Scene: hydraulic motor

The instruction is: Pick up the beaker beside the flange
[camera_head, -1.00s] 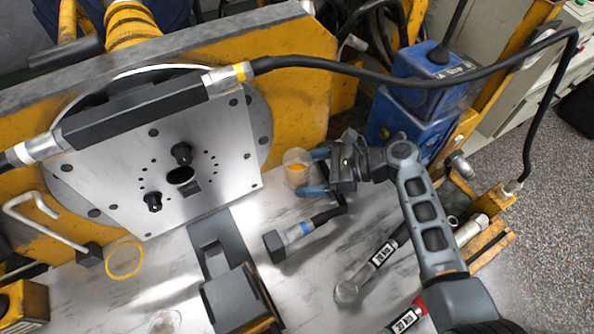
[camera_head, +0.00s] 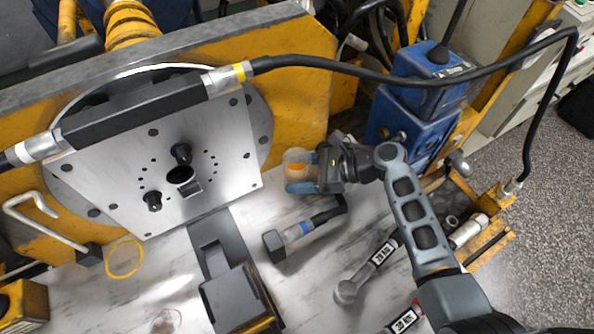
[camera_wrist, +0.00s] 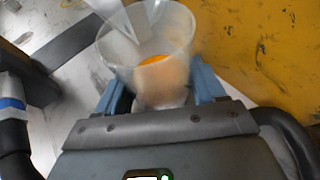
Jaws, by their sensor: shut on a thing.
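The beaker (camera_head: 296,163) is a small clear cup with an orange patch. It is upright just right of the flange (camera_head: 215,150), a square metal plate with bolt holes on a round disc. My gripper (camera_head: 298,172) reaches in from the right and is shut on the beaker. In the wrist view the beaker (camera_wrist: 150,55) sits between the blue fingers of my gripper (camera_wrist: 160,90), and its open rim faces the camera. I cannot tell whether its base touches the table.
A black-headed tool with a blue band (camera_head: 293,236) lies below the beaker. A labelled grey-handled tool (camera_head: 365,268) lies to its right. A blue block (camera_head: 420,90) stands behind my arm. A black cable (camera_head: 400,75) arches above. A yellow ring (camera_head: 124,259) lies at the left.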

